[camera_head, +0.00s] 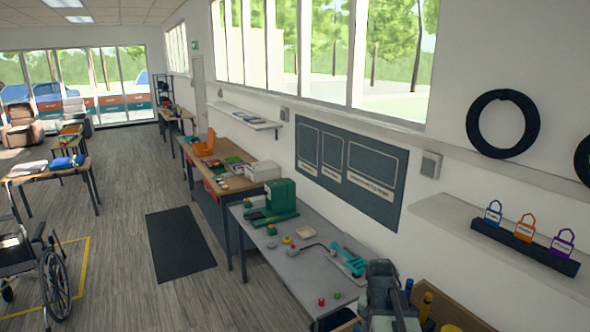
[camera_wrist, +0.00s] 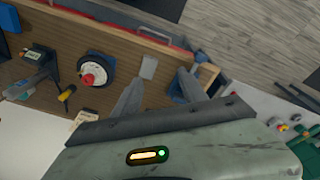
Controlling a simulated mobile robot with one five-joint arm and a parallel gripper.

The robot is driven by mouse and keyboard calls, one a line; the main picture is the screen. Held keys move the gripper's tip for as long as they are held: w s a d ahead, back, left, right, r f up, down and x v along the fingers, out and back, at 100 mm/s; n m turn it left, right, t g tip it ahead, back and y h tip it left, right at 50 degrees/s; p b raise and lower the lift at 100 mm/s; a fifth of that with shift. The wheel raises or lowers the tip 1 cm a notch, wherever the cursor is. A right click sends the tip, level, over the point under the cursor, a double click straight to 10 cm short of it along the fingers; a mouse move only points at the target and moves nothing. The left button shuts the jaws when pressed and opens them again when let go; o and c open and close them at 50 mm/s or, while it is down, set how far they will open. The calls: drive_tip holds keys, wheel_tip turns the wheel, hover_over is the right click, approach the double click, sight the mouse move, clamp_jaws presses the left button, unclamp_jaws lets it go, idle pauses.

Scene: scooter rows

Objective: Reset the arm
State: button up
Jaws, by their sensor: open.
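My gripper (camera_wrist: 160,80) shows in the wrist view with its two grey fingers spread apart. Nothing is between the fingers. They hang above a brown wooden bench (camera_wrist: 40,35), and a small light grey plate (camera_wrist: 149,67) lies beyond the fingertips. In the head view, part of my dark grey arm (camera_head: 385,295) rises at the lower right, by the near end of a grey table (camera_head: 290,268). The gripper's fingers cannot be made out in that view.
The wrist view shows a round black-and-white device with a red centre (camera_wrist: 92,77), a yellow-handled tool (camera_wrist: 66,93) and a wooden box (camera_wrist: 207,76). A dark mat (camera_head: 180,243) lies on open floor.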

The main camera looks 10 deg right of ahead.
drive_tip(key=a+n+y, duration=0.1)
drive_tip(key=a+n, duration=0.6)
drive_tip(key=a, duration=1.1)
drive_tip(key=s+f+b, duration=0.3)
drive_tip(key=f+b, duration=2.1)
drive_tip(key=shift+f, duration=0.25)
drive_tip(key=shift+s+r, duration=0.1)
